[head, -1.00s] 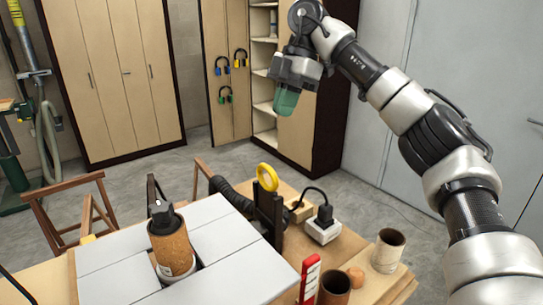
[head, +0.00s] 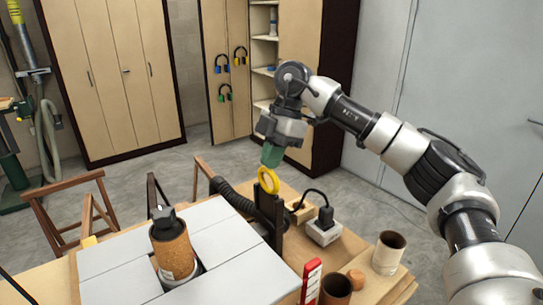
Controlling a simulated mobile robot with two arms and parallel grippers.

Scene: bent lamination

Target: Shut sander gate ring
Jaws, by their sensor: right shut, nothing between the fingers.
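The yellow gate ring (head: 267,181) stands on top of the black sander gate (head: 268,213), at the right side of the sanding table. My right gripper (head: 272,158) has green fingers, points down and is shut and empty. In the picture its tips are just above the ring; whether they touch it I cannot tell. The black dust hose (head: 233,196) runs to the gate from the left. The spindle sander drum (head: 174,248) stands upright in the grey table top (head: 225,240). My left gripper is not in view.
A white socket box (head: 323,231) with a black plug sits right of the gate. A brown tube (head: 388,252), a darker tube (head: 335,289) and a red-and-white block (head: 311,281) stand at the front right. Wooden trestles (head: 70,215) stand at the left.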

